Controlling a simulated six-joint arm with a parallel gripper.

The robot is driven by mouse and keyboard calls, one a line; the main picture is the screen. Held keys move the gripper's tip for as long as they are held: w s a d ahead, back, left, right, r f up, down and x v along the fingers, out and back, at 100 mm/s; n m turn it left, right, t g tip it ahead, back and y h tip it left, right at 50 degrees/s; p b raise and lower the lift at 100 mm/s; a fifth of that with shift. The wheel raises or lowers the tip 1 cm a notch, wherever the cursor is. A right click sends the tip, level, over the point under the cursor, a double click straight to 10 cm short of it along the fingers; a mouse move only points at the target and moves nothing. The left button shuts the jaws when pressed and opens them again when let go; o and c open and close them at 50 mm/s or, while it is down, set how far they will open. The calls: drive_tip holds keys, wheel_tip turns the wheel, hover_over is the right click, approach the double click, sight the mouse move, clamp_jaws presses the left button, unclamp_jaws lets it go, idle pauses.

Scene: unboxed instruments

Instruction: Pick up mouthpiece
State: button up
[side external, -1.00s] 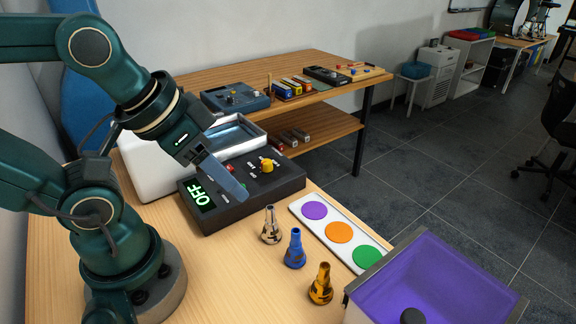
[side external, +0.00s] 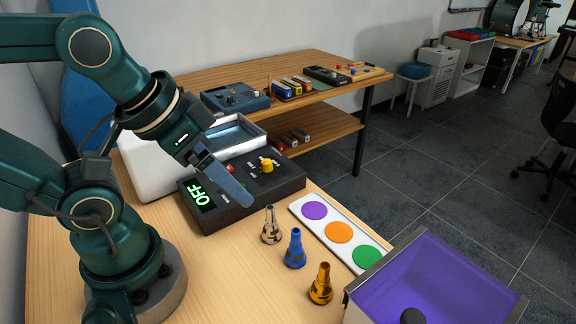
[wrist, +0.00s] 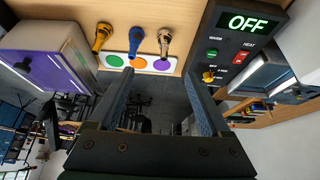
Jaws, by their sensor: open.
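Three mouthpieces stand upright in a row on the wooden table: a silver one (side external: 271,226), a blue one (side external: 295,249) and a gold one (side external: 321,285). In the wrist view the gold (wrist: 102,36), blue (wrist: 165,40) and silver (wrist: 192,40) mouthpieces show near the top. My gripper (side external: 246,199) is open and empty. It hangs above the black control box, behind and left of the silver mouthpiece, touching none of them. In the wrist view its two fingers (wrist: 163,80) stand wide apart.
The black control box (side external: 278,187) reads OFF. A white strip (side external: 325,223) with purple, orange and green discs lies behind the mouthpieces. A purple-lined bin (side external: 430,275) stands at front right. A shelf table (side external: 300,61) with instruments stands behind. The table's front middle is clear.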

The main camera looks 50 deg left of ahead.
drive_tip(key=n+g, duration=0.4)
hover_over(297, 230)
drive_tip(key=a, duration=0.1)
wheel_tip(297, 230, down, 6)
drive_tip(key=f, duration=0.1)
drive_tip(key=d+f+g, duration=0.1)
drive_tip(key=f, duration=0.1)
drive_tip(key=shift+w+f+m, duration=0.15)
drive_tip(key=shift+f+m, duration=0.1)
drive_tip(key=shift+m, duration=0.15)
drive_tip(key=shift+f+g, duration=0.25)
drive_tip(key=shift+g, duration=0.05)
drive_tip(key=shift+s+f, duration=0.2)
drive_tip(key=shift+f, duration=2.35)
